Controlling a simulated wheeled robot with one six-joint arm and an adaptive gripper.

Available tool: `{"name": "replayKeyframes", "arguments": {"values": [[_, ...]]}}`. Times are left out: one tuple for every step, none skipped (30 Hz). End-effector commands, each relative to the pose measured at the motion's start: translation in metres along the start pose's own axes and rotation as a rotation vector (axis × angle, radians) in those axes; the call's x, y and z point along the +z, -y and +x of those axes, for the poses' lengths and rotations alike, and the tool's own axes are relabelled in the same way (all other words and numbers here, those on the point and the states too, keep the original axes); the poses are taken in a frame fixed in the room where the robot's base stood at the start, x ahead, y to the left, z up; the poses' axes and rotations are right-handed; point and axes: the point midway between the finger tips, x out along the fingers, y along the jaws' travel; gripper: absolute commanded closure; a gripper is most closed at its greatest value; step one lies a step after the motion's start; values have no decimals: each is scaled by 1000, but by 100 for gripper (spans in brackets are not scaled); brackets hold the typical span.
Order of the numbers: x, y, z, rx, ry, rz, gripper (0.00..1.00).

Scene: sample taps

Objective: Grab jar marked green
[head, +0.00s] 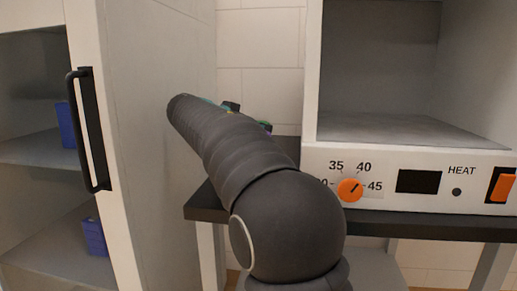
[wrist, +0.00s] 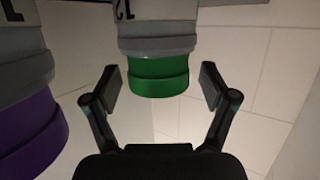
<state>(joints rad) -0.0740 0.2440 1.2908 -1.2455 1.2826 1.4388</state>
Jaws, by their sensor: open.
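A jar with a green band (wrist: 158,76) is in the top middle of the wrist view, with a grey collar and a pale labelled body above the band. My gripper (wrist: 160,84) is open, with one finger on each side of the green band. Gaps show between the fingers and the band. A second jar with a purple band (wrist: 32,140) is at the left, close to the left finger. In the head view my arm hides the gripper and most of the jars; only small coloured bits show past it.
In the head view, a white heater cabinet (head: 411,162) with an orange dial (head: 350,189) stands on a dark bench (head: 420,222) at the right. A white cabinet with a black handle (head: 90,130) and blue boxes (head: 94,237) is at the left. A tiled wall (head: 260,45) lies behind.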

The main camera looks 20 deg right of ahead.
Motion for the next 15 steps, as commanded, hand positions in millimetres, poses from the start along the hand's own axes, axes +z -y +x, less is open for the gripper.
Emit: {"name": "replayKeyframes", "arguments": {"values": [[0,-2,8,4,1,0,16],[-1,-2,13,5,1,0,16],[-1,-3,18,4,1,0,16],[-1,-3,23,4,1,0,16],[-1,-3,27,4,1,0,16],[-1,-3,32,4,1,0,16],[-1,-3,35,2,0,0,16],[-2,-3,38,2,0,0,16],[-2,-3,40,1,0,0,16],[-2,-3,40,1,0,0,16],[-2,-3,40,1,0,0,16],[-2,-3,40,0,0,0,16],[-2,-3,40,0,0,0,16],[-2,-3,40,0,0,0,16],[-2,-3,40,0,0,0,16]]}}
